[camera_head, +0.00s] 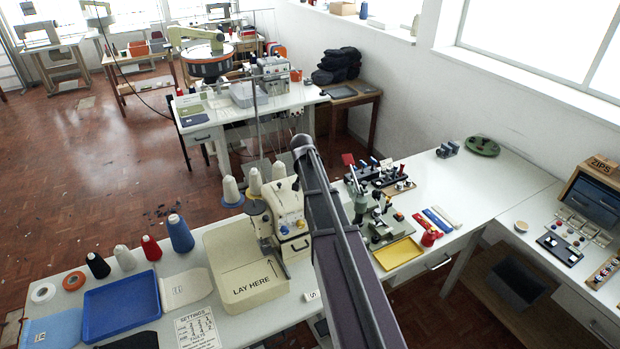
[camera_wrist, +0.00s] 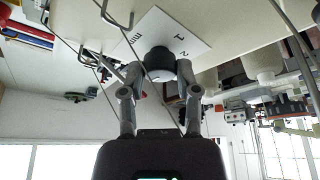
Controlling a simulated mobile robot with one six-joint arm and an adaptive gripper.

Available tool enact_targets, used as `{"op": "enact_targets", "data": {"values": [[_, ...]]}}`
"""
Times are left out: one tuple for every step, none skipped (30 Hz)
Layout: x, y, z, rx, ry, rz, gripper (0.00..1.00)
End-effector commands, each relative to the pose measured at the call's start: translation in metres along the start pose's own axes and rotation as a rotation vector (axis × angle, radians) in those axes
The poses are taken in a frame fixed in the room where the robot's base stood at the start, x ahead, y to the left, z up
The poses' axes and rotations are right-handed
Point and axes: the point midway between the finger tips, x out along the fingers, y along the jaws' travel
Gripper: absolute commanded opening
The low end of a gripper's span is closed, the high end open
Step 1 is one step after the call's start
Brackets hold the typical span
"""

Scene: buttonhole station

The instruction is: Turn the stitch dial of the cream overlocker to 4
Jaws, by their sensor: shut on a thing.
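The cream overlocker (camera_head: 286,212) stands on the white table in the head view, with a blue and a yellow knob on its front. My arm crosses in front of its right side, and I cannot make out my gripper there. In the wrist view, which is upside down, the dark round stitch dial (camera_wrist: 160,62) sits on a white plate (camera_wrist: 150,28) with several printed marks, a 1 and a 2 among them. My gripper (camera_wrist: 159,92) is shut on the dial, one finger on each side. Which number the dial points to cannot be told.
A cream "LAY HERE" tray (camera_head: 222,246) stands left of the overlocker. Thread cones (camera_head: 254,183) stand behind it. A yellow tray (camera_head: 398,254) and a small green device (camera_head: 384,226) lie to the right. Thin wires or rods cross near my fingers in the wrist view.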

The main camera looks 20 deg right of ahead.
Motion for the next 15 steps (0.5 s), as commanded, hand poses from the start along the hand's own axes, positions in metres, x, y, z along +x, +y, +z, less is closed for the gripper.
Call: {"op": "enact_targets", "data": {"values": [[0.0002,0.0003,0.0,0.001,0.0,0.0,0.0],[0.0002,0.0003,0.0,0.001,-0.001,0.0,0.0],[0.0003,0.0003,0.0,0.001,-0.001,0.0,0.0],[0.0003,0.0003,0.0,0.001,-0.001,0.0,0.45],[0.0002,0.0003,0.0,0.001,-0.001,0.0,0.53],[0.0002,0.0003,0.0,0.001,0.0,0.0,0.65],[0.0002,0.0003,0.0,0.001,0.0,0.0,0.74],[0.0002,0.0003,0.0,0.001,0.0,0.0,0.76],[0.0002,0.0002,0.0,0.0,0.0,0.0,0.76],[0.0002,0.0002,0.0,0.0,0.0,0.0,0.76],[0.0002,0.0002,0.0,0.0,0.0,0.0,0.76],[0.0001,0.0002,0.0001,0.0,0.0,0.0,0.76],[0.0001,0.0001,0.0001,0.0,0.0,0.0,0.76],[0.0001,0.0002,0.0001,0.0,0.0,0.0,0.76],[0.0001,0.0001,0.0001,0.0,0.0,-0.001,0.76]]}}
